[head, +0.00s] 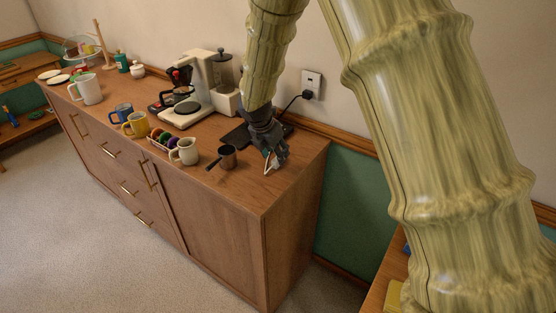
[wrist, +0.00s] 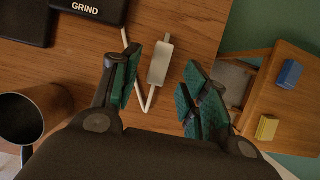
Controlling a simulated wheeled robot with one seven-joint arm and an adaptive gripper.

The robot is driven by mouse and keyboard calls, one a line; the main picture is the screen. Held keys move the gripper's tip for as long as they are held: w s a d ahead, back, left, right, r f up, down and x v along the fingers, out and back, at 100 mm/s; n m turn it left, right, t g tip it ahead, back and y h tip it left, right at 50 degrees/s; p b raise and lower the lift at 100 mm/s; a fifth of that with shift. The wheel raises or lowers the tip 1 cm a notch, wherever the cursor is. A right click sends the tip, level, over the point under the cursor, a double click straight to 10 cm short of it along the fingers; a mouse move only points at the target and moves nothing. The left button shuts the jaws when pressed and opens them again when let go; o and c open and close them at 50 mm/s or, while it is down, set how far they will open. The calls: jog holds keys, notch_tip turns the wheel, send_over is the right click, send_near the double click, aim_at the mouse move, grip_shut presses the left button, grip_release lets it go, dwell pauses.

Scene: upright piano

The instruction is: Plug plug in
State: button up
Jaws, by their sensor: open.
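A white plug (wrist: 159,63) lies on the wooden cabinet top between my fingers in the wrist view, with a small tip at its far end. Its thin white cord (wrist: 125,38) bends in a V beside it, partly behind the left finger. In the head view a bit of white (head: 270,161) shows at my fingertips. My gripper (wrist: 161,92) is open, one finger on each side of the plug; I see no finger touching it. It also shows low over the cabinet's right end in the head view (head: 273,152). A wall outlet (head: 312,79) has a black plug in its lower part.
A dark cup (head: 227,154) and a cream pitcher (head: 186,151) stand left of my gripper. A black item marked GRIND (wrist: 85,10) lies nearby. A coffee maker (head: 192,92) and several mugs stand farther left. The cabinet's right edge (head: 300,176) is close.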

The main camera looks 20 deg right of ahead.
jog(key=shift+x, duration=1.5)
grip_shut()
